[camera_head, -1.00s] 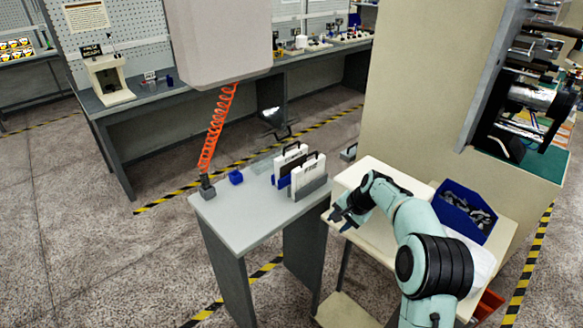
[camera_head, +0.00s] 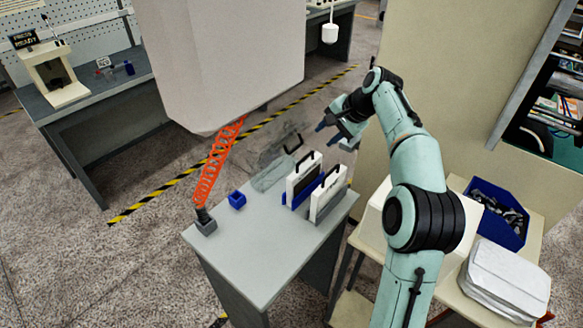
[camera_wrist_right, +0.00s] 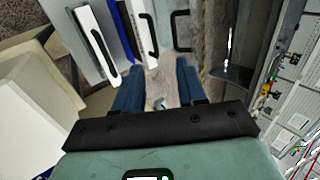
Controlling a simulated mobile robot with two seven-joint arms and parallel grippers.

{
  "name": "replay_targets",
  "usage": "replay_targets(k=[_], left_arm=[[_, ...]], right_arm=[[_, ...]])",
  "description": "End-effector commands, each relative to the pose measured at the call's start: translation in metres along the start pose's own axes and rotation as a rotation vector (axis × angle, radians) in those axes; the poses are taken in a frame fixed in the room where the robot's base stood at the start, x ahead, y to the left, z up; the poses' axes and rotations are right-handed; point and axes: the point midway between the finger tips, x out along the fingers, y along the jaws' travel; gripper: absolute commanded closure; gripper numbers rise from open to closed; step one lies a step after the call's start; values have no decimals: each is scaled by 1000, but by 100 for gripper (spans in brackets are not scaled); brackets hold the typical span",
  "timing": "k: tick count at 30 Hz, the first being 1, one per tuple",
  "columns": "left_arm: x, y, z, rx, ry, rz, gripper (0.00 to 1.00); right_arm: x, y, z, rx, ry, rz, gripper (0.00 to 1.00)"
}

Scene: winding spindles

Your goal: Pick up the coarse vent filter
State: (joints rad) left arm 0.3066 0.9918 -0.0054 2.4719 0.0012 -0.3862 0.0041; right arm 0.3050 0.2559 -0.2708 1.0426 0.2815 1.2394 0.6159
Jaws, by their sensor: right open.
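Two white panel filters with black handles stand upright on the small grey table in the head view. The back one (camera_head: 302,179) is at a blue holder and the front one (camera_head: 327,195) at a grey holder. Behind them is a third black handle (camera_head: 293,144) with a faint, see-through body. I cannot read the labels, so I cannot tell which is the coarse vent filter. My right gripper (camera_head: 326,135) is open and empty, above and behind the filters' right side. In the right wrist view, the handles lie ahead of its open fingers (camera_wrist_right: 158,75). My left gripper is out of view.
The grey table (camera_head: 245,255) also bears a small blue box (camera_head: 237,200) and a grey block with an orange coiled hose (camera_head: 212,175). A large pale box-shaped body (camera_head: 230,60) hangs above. At right stand a blue bin (camera_head: 497,212) and white stack (camera_head: 505,280).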

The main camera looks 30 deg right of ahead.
Motion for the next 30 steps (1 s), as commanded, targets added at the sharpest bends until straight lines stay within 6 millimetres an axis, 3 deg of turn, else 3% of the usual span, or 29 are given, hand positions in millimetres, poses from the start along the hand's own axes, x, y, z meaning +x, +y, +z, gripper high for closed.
replay_targets(k=[12, 20, 30], left_arm=[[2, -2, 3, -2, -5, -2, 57], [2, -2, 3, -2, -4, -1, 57], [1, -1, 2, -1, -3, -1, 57]], right_arm=[[70, 3, 1, 1, -3, 4, 60], [90, 4, 1, 0, -3, 4, 60], [132, 8, 2, 0, -2, 3, 60]])
